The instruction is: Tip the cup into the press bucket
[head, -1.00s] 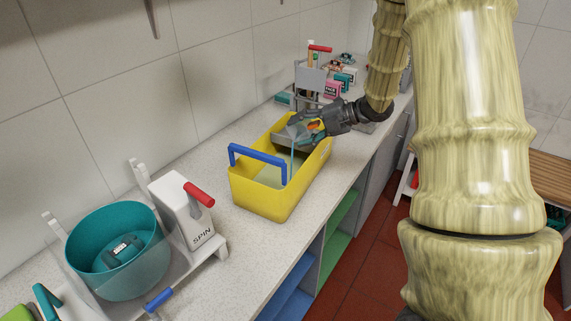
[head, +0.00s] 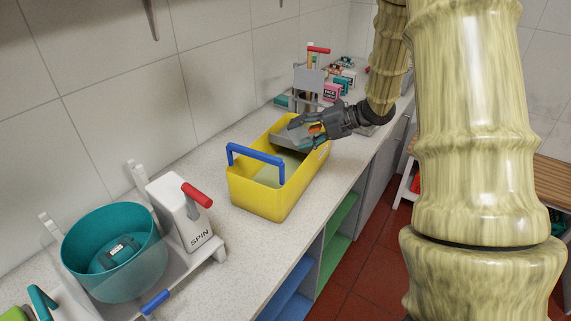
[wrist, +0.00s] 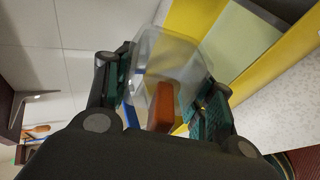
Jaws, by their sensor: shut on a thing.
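The press bucket (head: 262,203) is a yellow box with a blue handle (head: 257,153), standing on the counter. A grey press part lies at its far end, and a pale green surface shows inside. My gripper (head: 308,127) is over the far end of the bucket, shut on the cup's orange handle (wrist: 160,105). The clear cup (wrist: 175,62) shows between the fingers in the wrist view, with the yellow bucket wall (wrist: 273,72) beyond it. In the head view the cup is mostly hidden by my fingers. Its exact tilt and contents are hard to tell.
A teal tub (head: 115,255) and a white SPIN unit (head: 180,212) with a red handle stand at the near left. A grey stand (head: 309,77) and small boxes (head: 333,92) are behind the bucket. The counter's front edge runs along the right.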

